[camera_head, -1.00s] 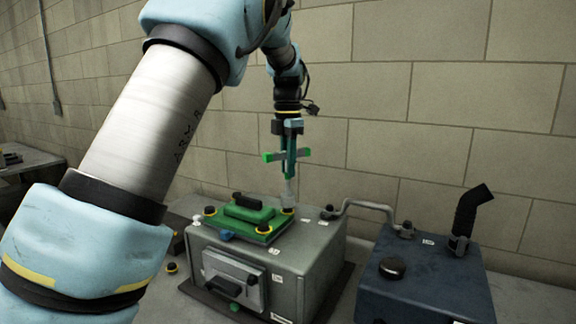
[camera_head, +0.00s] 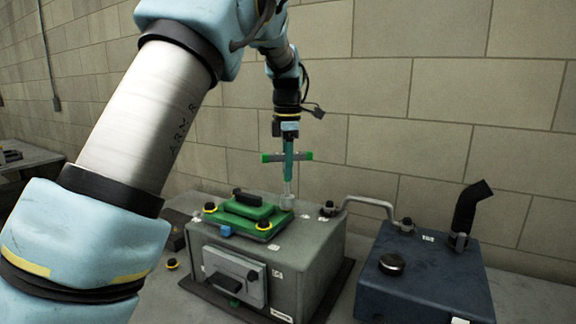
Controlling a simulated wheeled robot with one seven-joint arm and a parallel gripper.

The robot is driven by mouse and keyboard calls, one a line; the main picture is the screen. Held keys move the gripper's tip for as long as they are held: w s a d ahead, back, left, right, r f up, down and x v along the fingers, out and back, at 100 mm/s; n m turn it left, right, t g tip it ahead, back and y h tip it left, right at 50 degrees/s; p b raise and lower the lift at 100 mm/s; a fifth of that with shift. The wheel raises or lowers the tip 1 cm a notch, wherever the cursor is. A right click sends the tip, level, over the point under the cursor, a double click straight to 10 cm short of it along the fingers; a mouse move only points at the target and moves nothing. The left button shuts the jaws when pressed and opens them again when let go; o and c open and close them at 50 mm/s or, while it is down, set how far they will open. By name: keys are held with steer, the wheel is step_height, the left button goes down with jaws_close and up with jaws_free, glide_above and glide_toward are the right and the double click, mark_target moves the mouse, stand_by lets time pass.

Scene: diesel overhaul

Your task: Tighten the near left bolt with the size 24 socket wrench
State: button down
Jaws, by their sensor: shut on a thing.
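My gripper (camera_head: 287,133) points down above the engine block and is shut on the socket wrench (camera_head: 287,158). The wrench stands upright, with a green T-handle and a pale socket (camera_head: 287,199) at its lower end. The socket is at the far right corner of the green cover (camera_head: 240,222), where it hides the bolt; whether it is seated cannot be told. The near left bolt (camera_head: 209,207) is a dark head with a yellow ring at the cover's left corner. Another ringed bolt (camera_head: 263,225) sits at the near right corner. The wrench's size marking is not readable.
The grey engine block (camera_head: 310,254) carries the cover and a front panel (camera_head: 232,277). A pipe (camera_head: 368,202) joins it to a blue tank (camera_head: 425,285) with a black elbow. A loose ringed bolt (camera_head: 172,264) lies left of the block. A brick wall stands behind.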

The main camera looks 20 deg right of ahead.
steer(key=m, duration=0.7)
steer(key=shift+m, duration=0.4)
steer(key=m, duration=1)
steer(key=shift+m, duration=0.3)
steer(key=m, duration=0.4)
steer(key=shift+f, duration=0.1)
steer(key=m, duration=0.7)
